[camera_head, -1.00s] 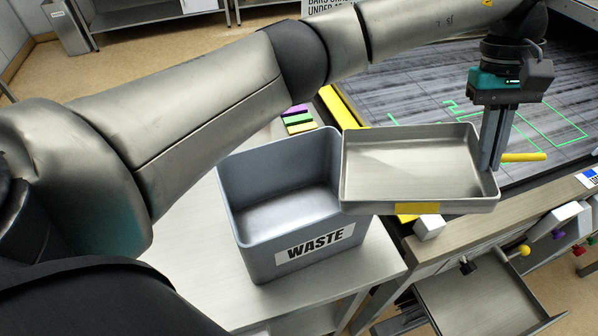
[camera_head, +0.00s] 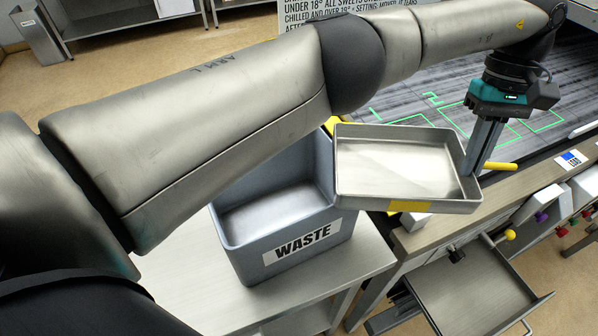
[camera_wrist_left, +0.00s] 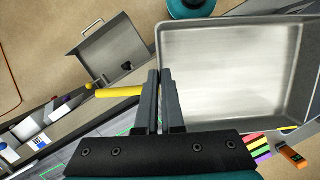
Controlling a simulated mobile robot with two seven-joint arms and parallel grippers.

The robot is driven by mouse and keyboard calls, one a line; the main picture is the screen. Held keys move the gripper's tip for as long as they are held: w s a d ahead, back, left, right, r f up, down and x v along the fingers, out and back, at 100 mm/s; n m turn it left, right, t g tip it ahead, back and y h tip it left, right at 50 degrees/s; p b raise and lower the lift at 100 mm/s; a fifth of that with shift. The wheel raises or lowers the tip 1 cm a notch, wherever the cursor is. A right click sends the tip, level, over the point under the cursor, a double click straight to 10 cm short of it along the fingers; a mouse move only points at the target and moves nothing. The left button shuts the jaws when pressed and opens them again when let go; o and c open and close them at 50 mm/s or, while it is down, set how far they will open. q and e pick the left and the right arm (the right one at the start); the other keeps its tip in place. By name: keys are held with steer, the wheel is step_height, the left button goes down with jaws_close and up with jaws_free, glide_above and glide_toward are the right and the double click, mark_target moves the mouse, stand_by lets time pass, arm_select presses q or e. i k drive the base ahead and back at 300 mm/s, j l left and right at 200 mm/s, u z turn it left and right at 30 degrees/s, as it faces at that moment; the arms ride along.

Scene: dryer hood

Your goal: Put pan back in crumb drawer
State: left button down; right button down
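The pan (camera_head: 400,170) is a shallow grey metal tray with a yellow mark on its front wall. It looks empty and is held roughly level above the waste bin's right side and the bench edge. My left gripper (camera_head: 474,165) is shut on the pan's right wall; the wrist view shows the fingers (camera_wrist_left: 160,98) at the pan's edge (camera_wrist_left: 235,75). The crumb drawer (camera_head: 470,290) is pulled out below and to the right of the pan, and its visible floor is bare. It also shows in the wrist view (camera_wrist_left: 112,55). My right gripper is not in view.
The grey bin marked WASTE (camera_head: 290,250) stands on a side table (camera_head: 350,265), left of the pan. A yellow-tipped knob (camera_head: 509,234) and other coloured knobs line the machine front above the drawer. A yellow bar (camera_head: 500,166) lies beside the gripper. Floor shows right of the drawer.

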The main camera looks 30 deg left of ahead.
mark_target(473, 295)
steer(key=k, duration=1)
